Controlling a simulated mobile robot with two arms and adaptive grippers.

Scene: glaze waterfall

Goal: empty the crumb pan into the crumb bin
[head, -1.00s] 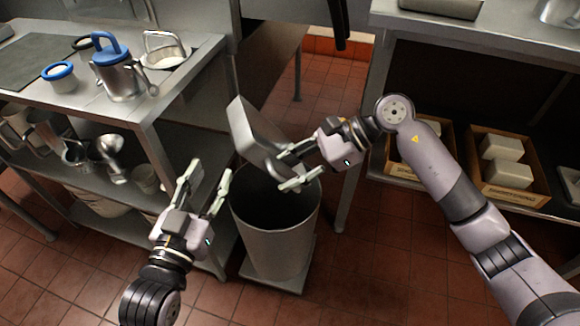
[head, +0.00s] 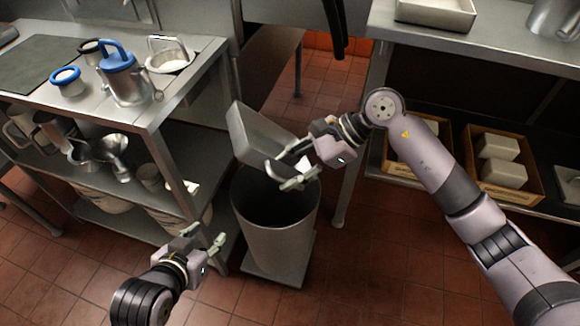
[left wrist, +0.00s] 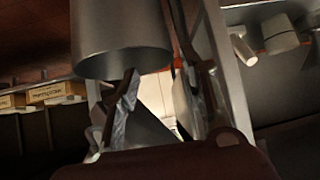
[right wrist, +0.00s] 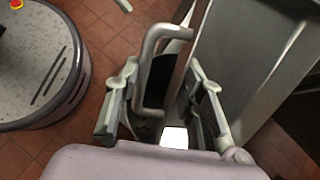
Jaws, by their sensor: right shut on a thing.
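The crumb pan (head: 262,133) is a grey metal pan, steeply tilted above the crumb bin (head: 275,240), a tall grey cylinder with a dark inside. My right gripper (head: 292,168) holds the pan over the bin's mouth; in the right wrist view its fingers (right wrist: 165,100) are around the pan's bar handle (right wrist: 150,65). No crumbs can be made out. My left gripper (head: 205,237) is empty and open, low to the left of the bin and apart from it. The bin also shows in the left wrist view (left wrist: 120,40).
A steel table (head: 150,115) at left carries a blue-lidded jug (head: 122,78), small pots and a sieve-like dish; metal vessels fill its lower shelf. At right, a bench holds a tray (head: 436,14), with wooden crates (head: 510,180) of pale blocks below. Tiled floor is free in front.

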